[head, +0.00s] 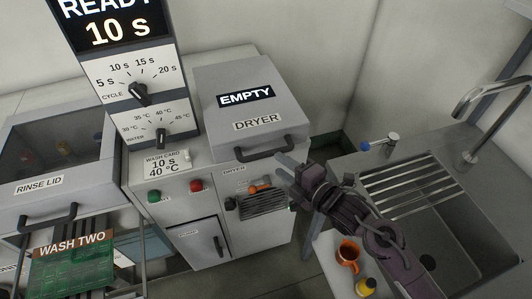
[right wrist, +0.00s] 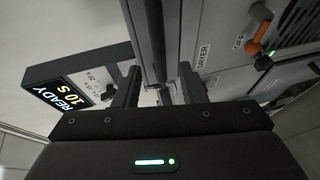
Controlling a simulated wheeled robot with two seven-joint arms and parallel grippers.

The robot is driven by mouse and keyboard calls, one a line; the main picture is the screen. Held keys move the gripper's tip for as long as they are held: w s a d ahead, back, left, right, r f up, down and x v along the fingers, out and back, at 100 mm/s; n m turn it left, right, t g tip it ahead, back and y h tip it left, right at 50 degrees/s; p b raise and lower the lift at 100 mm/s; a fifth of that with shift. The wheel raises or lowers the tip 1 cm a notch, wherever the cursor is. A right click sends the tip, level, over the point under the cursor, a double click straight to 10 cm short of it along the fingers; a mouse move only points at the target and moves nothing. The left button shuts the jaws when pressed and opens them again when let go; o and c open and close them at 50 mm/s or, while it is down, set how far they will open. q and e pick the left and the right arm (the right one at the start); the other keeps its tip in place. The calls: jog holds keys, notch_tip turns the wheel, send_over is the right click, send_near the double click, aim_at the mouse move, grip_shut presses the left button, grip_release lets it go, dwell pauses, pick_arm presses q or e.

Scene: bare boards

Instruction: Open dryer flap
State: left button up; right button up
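The dryer flap (head: 258,92) is the grey lid with EMPTY and DRYER labels on the grey machine, and it is down. Its dark bar handle (head: 263,154) runs along the front edge. My right gripper (head: 284,166) is at the right end of this handle, reaching in from the lower right. In the right wrist view its two fingers (right wrist: 160,88) are apart, with a dark bar (right wrist: 154,40), apparently the handle, reaching down toward the gap between them. I cannot tell whether they touch it. My left gripper is not in view.
An orange-handled dryer switch (head: 258,189) sits below the flap. A control column (head: 118,60) reading READY 10 s stands left, beside the rinse lid (head: 50,165). A sink (head: 440,235) with tap, an orange mug (head: 348,255) and a yellow bottle (head: 366,287) are right.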

aim_at(268, 156)
jog(key=p+x, duration=0.1)
jog(key=x, duration=0.6)
jog(key=shift+c, duration=0.5)
grip_shut()
